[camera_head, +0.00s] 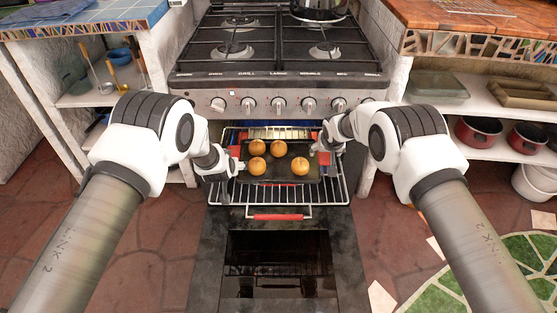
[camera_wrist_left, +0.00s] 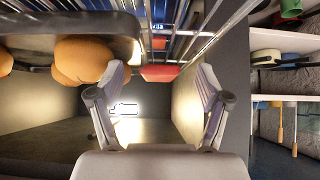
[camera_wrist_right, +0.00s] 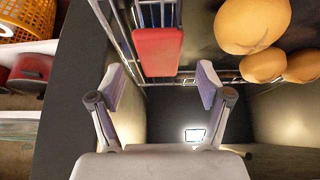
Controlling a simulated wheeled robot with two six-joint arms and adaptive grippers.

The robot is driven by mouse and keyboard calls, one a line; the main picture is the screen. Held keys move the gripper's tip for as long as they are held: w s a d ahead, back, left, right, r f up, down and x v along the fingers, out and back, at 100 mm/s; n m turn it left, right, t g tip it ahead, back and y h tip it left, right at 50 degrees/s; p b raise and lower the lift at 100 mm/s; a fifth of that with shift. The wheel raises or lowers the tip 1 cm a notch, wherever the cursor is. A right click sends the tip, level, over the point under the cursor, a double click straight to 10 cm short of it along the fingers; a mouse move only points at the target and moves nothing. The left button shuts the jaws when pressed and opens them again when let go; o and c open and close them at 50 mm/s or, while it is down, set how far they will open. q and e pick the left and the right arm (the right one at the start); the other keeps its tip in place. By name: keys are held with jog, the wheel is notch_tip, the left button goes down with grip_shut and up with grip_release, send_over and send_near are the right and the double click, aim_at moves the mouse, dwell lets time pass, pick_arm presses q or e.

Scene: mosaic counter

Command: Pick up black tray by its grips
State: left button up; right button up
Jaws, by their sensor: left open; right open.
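The black tray (camera_head: 279,171) sits on the pulled-out oven rack and carries several round orange-brown buns (camera_head: 300,166). It has a red grip at each side; the left one (camera_head: 237,152) and the right one (camera_head: 322,140) are partly hidden by my grippers. My left gripper (camera_head: 236,167) is open at the tray's left side; in the left wrist view a red grip (camera_wrist_left: 160,73) shows between its fingertips. My right gripper (camera_head: 321,150) is open at the right side; in the right wrist view a red grip (camera_wrist_right: 158,50) lies just ahead of its fingertips. Neither holds anything.
The stove front with knobs (camera_head: 278,104) stands above. Open shelves flank the oven; red pots (camera_head: 479,131) stand on the right one.

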aim_at(233, 156)
pick_arm(q)
jog(key=w, duration=0.2)
jog(key=w+f, duration=0.1)
jog(key=w, duration=0.2)
jog(key=shift+w+f, duration=0.1)
jog(key=shift+w, duration=0.05)
pick_arm(e)
jog(key=x, duration=0.3)
pick_arm(q)
jog(key=shift+w+f, duration=0.45)
jog(key=shift+w, duration=0.1)
pick_arm(e)
jog(key=shift+w+f, duration=0.15)
jog(key=shift+f, duration=0.25)
pick_arm(q)
grip_shut()
pick_arm(e)
grip_shut()
jog(key=shift+r, duration=0.15)
